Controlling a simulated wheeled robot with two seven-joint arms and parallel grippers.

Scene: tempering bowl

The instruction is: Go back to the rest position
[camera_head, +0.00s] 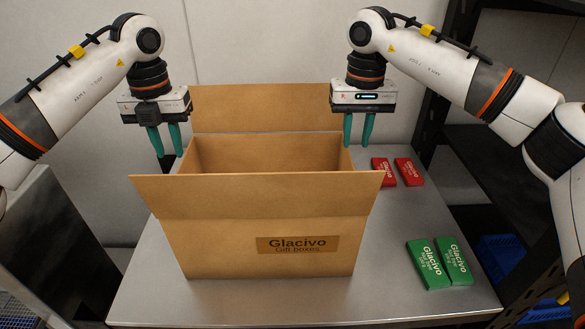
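An open cardboard box (262,231) labelled "Glacivo Gift boxes" stands on the grey table with its front and back flaps spread. Its inside floor is hidden from view. My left gripper (165,141) hangs fingers down beyond the box's left side, its teal fingers apart. A small dark thing (167,163) shows just below its fingertips, partly hidden by the box; I cannot tell what it is or whether they touch. My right gripper (358,132) hangs fingers down near the box's back right corner, its fingers apart with nothing between them.
Two red packs (383,172) (409,171) lie at the back right of the table (405,215). Two green Glacivo packs (428,263) (454,261) lie at the front right. A dark shelf rack (480,155) with blue crates (500,258) stands at the right. A wall closes the back.

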